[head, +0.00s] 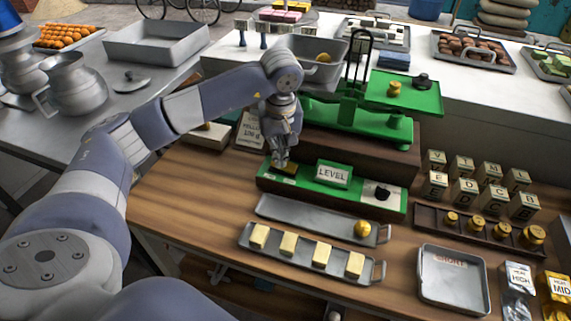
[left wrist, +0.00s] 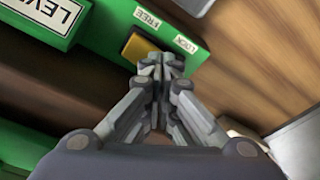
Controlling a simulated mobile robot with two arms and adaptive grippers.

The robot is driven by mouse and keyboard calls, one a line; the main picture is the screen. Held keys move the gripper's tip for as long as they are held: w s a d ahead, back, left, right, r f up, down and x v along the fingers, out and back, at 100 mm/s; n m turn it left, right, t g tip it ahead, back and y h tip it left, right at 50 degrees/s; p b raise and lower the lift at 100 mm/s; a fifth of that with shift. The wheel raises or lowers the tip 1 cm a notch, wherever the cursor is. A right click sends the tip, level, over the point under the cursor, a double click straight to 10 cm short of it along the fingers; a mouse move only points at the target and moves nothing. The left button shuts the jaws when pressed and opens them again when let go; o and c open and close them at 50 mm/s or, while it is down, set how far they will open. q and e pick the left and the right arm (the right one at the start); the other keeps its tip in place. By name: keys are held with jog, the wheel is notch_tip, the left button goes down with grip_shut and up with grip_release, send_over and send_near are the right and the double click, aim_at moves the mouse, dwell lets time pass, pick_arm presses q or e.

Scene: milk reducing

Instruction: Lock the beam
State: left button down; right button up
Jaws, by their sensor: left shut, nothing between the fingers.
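The green balance scale (head: 355,118) stands on a dark wooden block. In front of it lies a green base (head: 261,177) with a LEVEL plate (head: 333,174). A brass-yellow slider (head: 287,168) sits at the base's left end. In the left wrist view the slider (left wrist: 138,47) lies beside the FREE label (left wrist: 147,18), with the LOCK label (left wrist: 185,43) to the right. My left gripper (head: 279,163) is shut and empty. Its fingertips (left wrist: 160,64) are at the slider's LOCK-side end and partly cover it; I cannot tell whether they touch. My right gripper is out of view.
A narrow grey tray (head: 300,218) with a brass weight lies in front of the base, beside a tray (head: 282,259) of several pale blocks. Lettered cubes (head: 464,190) and a rack of brass weights (head: 476,229) stand at right. Bare wood (head: 180,190) lies at left.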

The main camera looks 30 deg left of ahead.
pick_arm(q)
jog(key=shift+f, duration=0.35)
jog(key=shift+r, duration=0.15)
jog(key=shift+r+p, duration=0.3)
jog(key=shift+r, duration=0.3)
jog(key=shift+r+p, duration=1.65)
jog(key=shift+r, duration=1.2)
jog(key=shift+f, duration=0.1)
